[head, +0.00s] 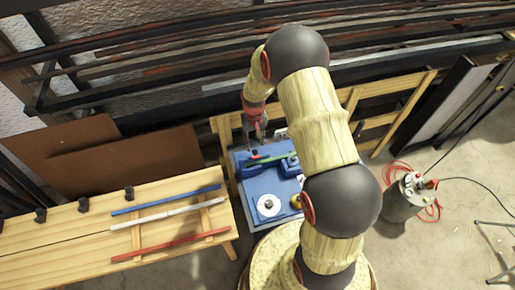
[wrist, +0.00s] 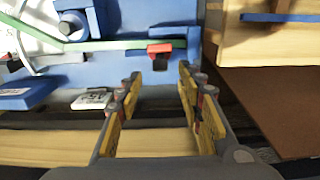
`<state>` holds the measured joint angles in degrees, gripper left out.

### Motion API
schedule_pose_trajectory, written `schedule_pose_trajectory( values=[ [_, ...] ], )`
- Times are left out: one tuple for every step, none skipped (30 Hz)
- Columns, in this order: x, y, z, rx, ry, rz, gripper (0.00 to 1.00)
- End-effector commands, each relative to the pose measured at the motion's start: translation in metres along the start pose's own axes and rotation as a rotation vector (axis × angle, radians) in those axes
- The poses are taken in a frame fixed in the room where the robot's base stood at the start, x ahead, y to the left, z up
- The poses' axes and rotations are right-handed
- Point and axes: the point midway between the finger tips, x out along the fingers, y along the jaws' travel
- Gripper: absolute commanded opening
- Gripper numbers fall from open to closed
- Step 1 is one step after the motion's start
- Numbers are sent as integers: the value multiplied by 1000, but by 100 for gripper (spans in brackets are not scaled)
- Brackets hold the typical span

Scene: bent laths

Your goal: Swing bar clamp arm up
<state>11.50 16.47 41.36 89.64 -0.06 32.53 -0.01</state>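A blue fixture (head: 245,184) stands on a wooden stand, with a green strip (head: 284,158) across it. The strip (wrist: 110,45) also shows in the wrist view. A small red piece with a black end (wrist: 159,50) sits at the strip's right end, against the blue face. It looks like the bar clamp arm, though its pivot is not clear. My gripper (wrist: 160,80) is open and empty, its yellow-padded fingers either side of the line to the red piece, apart from it. In the head view my gripper (head: 256,127) is above the fixture's back edge.
A wooden bench (head: 80,235) at left holds blue, white and red laths (head: 170,244) and several black clips. Brown panels (head: 130,160) lean behind it. A grey canister (head: 405,198) with red hose stands at right. A white label block (wrist: 92,100) is close to my fingers' left.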

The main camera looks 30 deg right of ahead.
Motion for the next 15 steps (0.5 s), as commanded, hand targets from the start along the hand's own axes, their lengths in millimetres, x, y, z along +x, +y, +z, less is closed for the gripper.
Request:
schedule_pose_trajectory(
  values=[
    [10,0,1,0,-2,0,37],
    [14,0,0,0,-2,0,37],
    [21,0,0,0,-3,0,37],
    [25,0,0,0,-2,0,37],
    [30,0,0,0,-1,0,37],
    [35,0,0,0,-2,0,37],
    [39,0,0,0,-3,0,37],
    [43,0,0,0,-3,0,37],
    [46,0,0,0,-2,0,37],
    [49,0,0,0,-1,0,37],
    [50,0,-1,0,0,0,37],
    [53,0,-1,0,0,0,37],
    [54,0,-1,0,0,0,37],
    [55,0,-1,0,0,-1,37],
    [56,0,-1,0,0,-1,37]
  ],
)
